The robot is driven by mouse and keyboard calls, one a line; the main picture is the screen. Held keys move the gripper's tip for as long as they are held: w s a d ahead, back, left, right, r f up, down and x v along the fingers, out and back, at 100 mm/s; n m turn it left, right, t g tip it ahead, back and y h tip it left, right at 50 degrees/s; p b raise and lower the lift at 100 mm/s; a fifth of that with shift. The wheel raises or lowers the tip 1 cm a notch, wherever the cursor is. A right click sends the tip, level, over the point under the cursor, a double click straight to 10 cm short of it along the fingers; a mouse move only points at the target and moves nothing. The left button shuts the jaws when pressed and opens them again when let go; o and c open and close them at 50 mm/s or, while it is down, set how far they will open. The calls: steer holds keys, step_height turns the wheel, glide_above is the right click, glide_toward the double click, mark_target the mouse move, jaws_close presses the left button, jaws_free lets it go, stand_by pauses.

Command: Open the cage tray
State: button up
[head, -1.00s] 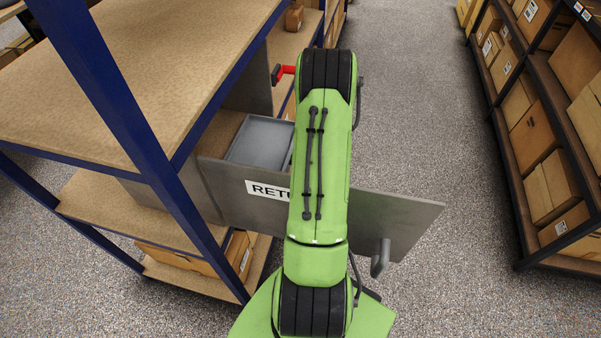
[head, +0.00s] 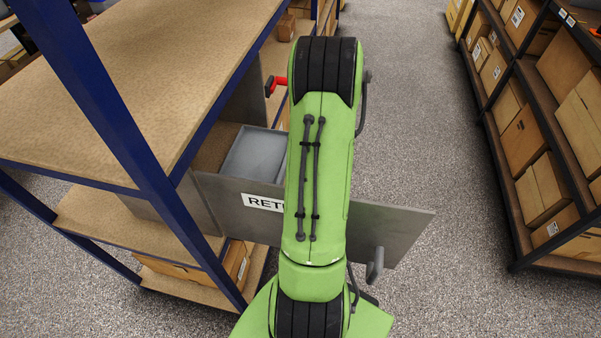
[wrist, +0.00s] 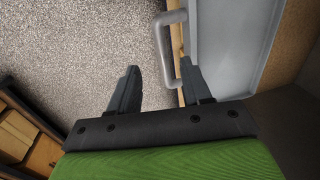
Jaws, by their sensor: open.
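My green arm hides part of both. The wrist view shows a grey tray surface (wrist: 232,40) at upper right, with a U-shaped grey handle (wrist: 161,50) at its left edge. My gripper (wrist: 160,75) is open and empty; the handle's lower end lies close to its right finger. I cannot tell whether they touch. My gripper is hidden in the head view.
The shelf rack (head: 112,105) has a blue upright beside the compartment. A grey handle (head: 375,265) sticks out of the door panel, and a red handle (head: 277,85) shows farther back. A rack of boxes (head: 540,150) stands at right. The aisle floor (head: 410,110) is clear.

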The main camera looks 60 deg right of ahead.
steer(key=r, duration=0.4)
steer(key=shift+s+d+r+p, duration=0.15)
steer(key=shift+s+r+p, duration=0.15)
steer(key=shift+s, duration=0.1)
